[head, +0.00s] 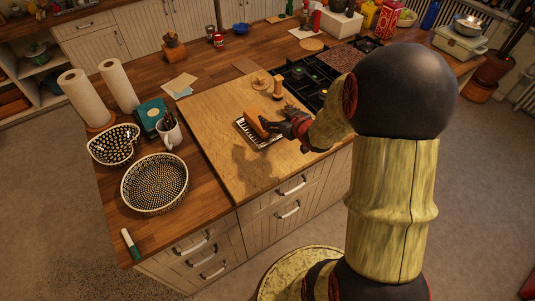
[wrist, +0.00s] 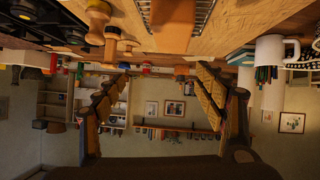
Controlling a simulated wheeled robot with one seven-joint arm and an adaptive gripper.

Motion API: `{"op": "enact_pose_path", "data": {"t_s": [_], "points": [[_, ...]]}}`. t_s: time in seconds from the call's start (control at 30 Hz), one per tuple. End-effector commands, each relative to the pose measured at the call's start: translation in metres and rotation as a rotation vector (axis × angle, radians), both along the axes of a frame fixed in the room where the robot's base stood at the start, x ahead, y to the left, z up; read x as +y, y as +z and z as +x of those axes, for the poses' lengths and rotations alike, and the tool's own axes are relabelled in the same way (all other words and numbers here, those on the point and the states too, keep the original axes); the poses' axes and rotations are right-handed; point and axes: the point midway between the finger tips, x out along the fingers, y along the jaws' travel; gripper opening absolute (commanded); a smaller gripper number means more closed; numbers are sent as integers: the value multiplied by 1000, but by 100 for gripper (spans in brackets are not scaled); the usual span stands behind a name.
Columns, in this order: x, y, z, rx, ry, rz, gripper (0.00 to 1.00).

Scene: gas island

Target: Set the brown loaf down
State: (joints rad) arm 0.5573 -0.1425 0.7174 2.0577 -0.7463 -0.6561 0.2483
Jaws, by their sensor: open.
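The brown loaf (head: 256,123) is at a small dark-edged rack (head: 262,140) with pale bars, on the light wooden board (head: 212,110) of the island. It appears to rest on the rack, but I cannot tell exactly how it touches. My gripper (head: 279,127) is just right of the loaf in the head view. In the wrist view, which is upside down, my gripper (wrist: 160,85) has its two fingers wide apart with nothing between them. The loaf (wrist: 172,25) shows there beyond the fingers, beside the rack bars (wrist: 204,14).
Wooden pegs or mills (head: 277,89) stand behind the rack, near the black hob (head: 318,82). A patterned basket (head: 155,184), a white mug (head: 170,131) with dark items and paper rolls (head: 88,98) stand at left. The board's front area is clear.

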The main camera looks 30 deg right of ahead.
Motion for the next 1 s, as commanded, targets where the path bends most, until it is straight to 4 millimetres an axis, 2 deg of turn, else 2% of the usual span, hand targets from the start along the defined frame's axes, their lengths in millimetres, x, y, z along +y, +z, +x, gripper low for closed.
{"op": "enact_pose_path", "data": {"t_s": [0.03, 0.17, 0.27, 0.37, 0.4, 0.6, 0.7, 0.83, 1.0], "points": [[6, 30, 1, 20, -24, -41, 71], [25, 83, -22, 115, -109, -92, 71], [49, 116, -55, 191, -156, -91, 71], [82, 142, -98, 273, -177, -61, 71], [97, 149, -118, 307, -177, -41, 71], [169, 167, -216, 472, -109, 61, 71], [192, 168, -251, 532, -66, 95, 71], [206, 169, -274, 573, -35, 115, 71], [208, 168, -278, 583, -30, 119, 71]]}}
